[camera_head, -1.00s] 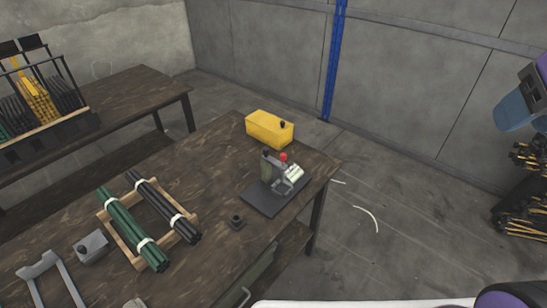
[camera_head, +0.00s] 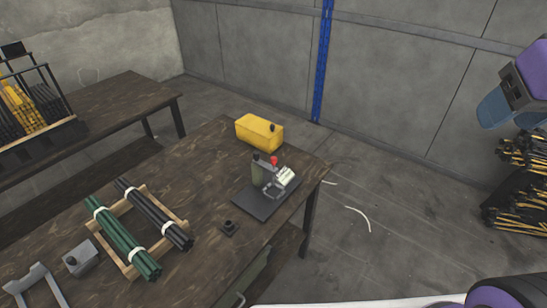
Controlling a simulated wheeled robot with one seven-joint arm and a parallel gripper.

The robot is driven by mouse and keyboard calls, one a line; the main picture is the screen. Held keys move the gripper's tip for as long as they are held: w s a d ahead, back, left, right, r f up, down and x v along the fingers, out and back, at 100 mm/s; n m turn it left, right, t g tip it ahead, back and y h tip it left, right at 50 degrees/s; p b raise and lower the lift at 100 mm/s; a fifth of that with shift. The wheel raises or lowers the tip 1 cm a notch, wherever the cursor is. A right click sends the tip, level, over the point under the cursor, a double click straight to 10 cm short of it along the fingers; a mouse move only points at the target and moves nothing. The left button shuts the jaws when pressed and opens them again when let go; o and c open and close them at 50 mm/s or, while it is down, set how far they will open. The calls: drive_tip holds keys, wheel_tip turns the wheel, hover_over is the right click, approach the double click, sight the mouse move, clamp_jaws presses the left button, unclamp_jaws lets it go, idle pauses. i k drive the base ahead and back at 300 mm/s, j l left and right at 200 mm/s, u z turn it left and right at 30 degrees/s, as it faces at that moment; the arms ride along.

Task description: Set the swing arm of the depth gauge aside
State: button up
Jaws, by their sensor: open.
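A small press-like device stands on a dark base plate (camera_head: 262,207) near the right end of the wooden table. It has a green upright body (camera_head: 257,173), a grey arm across the top with a red knob (camera_head: 273,160), and pale cylinders (camera_head: 285,177) at its right side. A grey bracket-like part (camera_head: 273,190) sits low in front of them. Which of these parts is the depth gauge's swing arm is too small to tell. Purple and dark links of my own arm show at the right edge, apart from the device. My gripper's fingers cannot be made out.
A yellow box (camera_head: 259,132) stands behind the device. A small dark block (camera_head: 229,228) lies left of the plate. A wooden rack (camera_head: 128,270) holds green and black rod bundles. A grey block (camera_head: 82,261) and grey forked stand (camera_head: 40,287) are at lower left.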

sight(255, 160)
drive_tip(key=u, duration=0.35)
drive_tip(key=i+l+u, duration=0.25)
drive_tip(key=u, duration=0.2)
drive_tip(key=i+l+u, duration=0.2)
drive_tip(key=u, duration=0.25)
drive_tip(key=i+l+u, duration=0.1)
drive_tip(key=l+u, duration=0.3)
drive_tip(key=i+l+u, duration=0.1)
drive_tip(key=l, duration=0.6)
drive_tip(key=i+l, duration=0.15)
drive_tip(key=l, duration=0.55)
drive_tip(key=i+l+u, duration=0.15)
drive_tip(key=l, duration=0.55)
drive_tip(key=l+u, duration=0.1)
drive_tip(key=l, duration=0.6)
drive_tip(key=i, duration=0.05)
